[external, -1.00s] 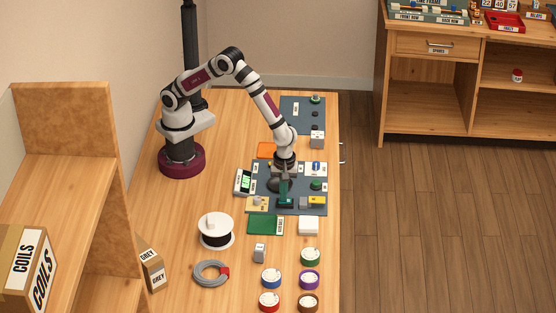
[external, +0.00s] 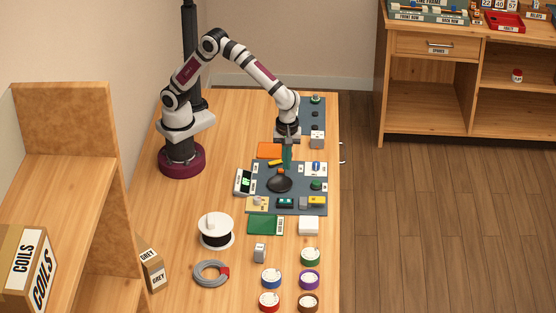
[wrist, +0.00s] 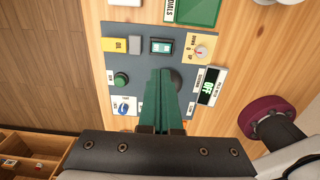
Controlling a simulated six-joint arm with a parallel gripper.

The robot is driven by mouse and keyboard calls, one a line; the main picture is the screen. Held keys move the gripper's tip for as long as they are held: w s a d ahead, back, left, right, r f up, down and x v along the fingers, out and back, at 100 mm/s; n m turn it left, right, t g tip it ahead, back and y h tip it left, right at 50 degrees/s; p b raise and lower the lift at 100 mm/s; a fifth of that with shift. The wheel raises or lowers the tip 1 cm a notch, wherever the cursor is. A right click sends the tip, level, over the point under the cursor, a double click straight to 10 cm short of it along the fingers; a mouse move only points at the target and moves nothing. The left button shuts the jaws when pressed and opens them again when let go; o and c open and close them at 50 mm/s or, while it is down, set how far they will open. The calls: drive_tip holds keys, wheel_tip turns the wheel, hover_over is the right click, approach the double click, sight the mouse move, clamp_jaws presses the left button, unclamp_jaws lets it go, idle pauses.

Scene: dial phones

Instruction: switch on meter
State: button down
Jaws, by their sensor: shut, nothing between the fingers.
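The meter (external: 243,182) is a white box at the left edge of a blue-grey panel (external: 256,171). Its dark display shows green characters, which look like "OFF" in the wrist view (wrist: 208,91). A teal rocker switch (external: 285,202) in a dark frame sits at the panel's near side; it also shows in the wrist view (wrist: 161,46). My gripper (external: 287,165) is shut and empty, pointing down above the panel's far edge, apart from the switch. In the wrist view, its teal fingers (wrist: 160,82) partly cover the black dome (wrist: 175,79).
The panel also holds a yellow block (external: 317,200), a green button (external: 316,185), a blue dial (external: 316,167) and a beige knob plate (external: 257,203). A green board (external: 263,225), a spool (external: 215,231) and several coloured reels lie nearer. Another panel (external: 317,118) lies beyond.

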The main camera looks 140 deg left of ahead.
sight(281, 199)
drive_tip(key=shift+r, duration=0.55)
drive_tip(key=f, duration=0.9)
drive_tip(key=s+d+f, duration=0.1)
drive_tip(key=f, duration=0.4)
drive_tip(key=shift+r, duration=0.1)
drive_tip(key=shift+s, duration=0.1)
